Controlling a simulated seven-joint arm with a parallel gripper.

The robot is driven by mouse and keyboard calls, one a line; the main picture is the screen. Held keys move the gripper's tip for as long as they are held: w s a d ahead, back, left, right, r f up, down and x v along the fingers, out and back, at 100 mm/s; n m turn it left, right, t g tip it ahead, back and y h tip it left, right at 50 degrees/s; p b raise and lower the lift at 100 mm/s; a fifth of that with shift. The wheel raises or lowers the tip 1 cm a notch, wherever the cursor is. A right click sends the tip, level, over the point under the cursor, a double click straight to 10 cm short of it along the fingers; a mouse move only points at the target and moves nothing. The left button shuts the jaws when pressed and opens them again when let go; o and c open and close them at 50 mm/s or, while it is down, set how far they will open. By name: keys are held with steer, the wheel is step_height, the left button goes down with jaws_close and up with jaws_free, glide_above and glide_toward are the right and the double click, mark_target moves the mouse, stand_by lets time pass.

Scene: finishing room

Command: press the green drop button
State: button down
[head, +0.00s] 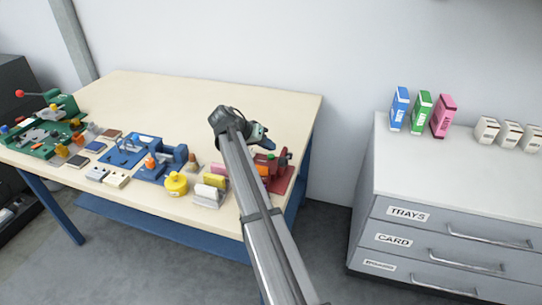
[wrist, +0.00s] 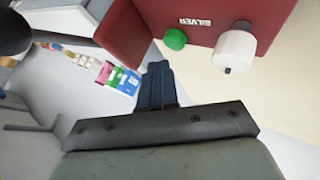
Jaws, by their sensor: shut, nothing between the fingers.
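The green button (wrist: 175,39) is a round green cap on the face of a red machine (wrist: 232,14), below left of an upside-down "SILVER" label in the wrist view. A white cylinder (wrist: 235,50) with a dark tip is to its right. My gripper (wrist: 157,68) is shut and empty; its dark fingertips show just below the button in the picture, with a small gap between. In the head view my gripper (head: 268,143) is over the table's right end, beside the red machine (head: 282,176). My arm hides part of that machine, and I cannot make out the button there.
The table (head: 200,97) holds a blue machine (head: 150,155), a green machine (head: 45,130), a yellow round item (head: 176,184) and several small blocks. Its back is clear. A grey drawer cabinet (head: 460,180) stands right. A dark round part (wrist: 14,34) shows upper left in the wrist view.

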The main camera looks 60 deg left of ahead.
mark_target(269, 156)
steer(key=shift+r, duration=2.3)
steer(key=shift+w, duration=0.1)
